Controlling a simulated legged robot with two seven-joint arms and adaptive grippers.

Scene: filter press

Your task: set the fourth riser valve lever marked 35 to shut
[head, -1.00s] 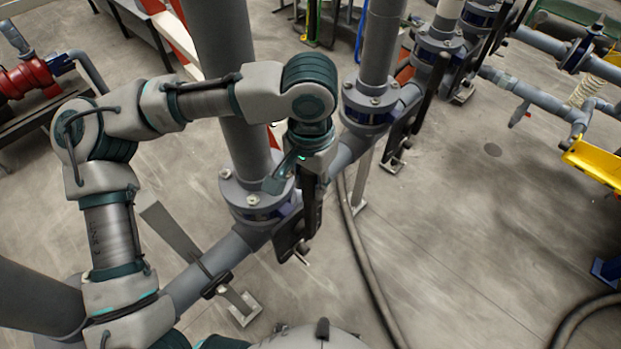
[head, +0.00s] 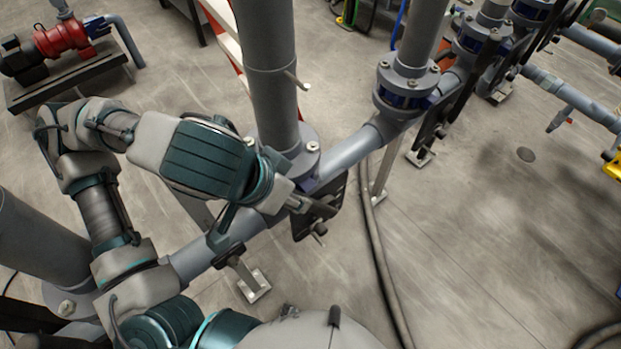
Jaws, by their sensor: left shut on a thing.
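The nearest riser pipe (head: 268,75) stands on a flanged valve (head: 305,150) in the grey header pipe. A dark valve lever (head: 326,207) is at this valve, just right of my left gripper (head: 296,202). My left gripper is shut on this lever, with the forearm coming in from the left, low over the header. My wrist covers part of the valve and the lever's near end. No marking 35 can be read. My right gripper is out of view.
Further risers with blue-banded valves (head: 402,97) and dark upright levers (head: 432,120) run to the upper right. A hose (head: 383,270) lies on the floor right of the header. A red pump (head: 62,40) is at the upper left. Floor at the right is mostly clear.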

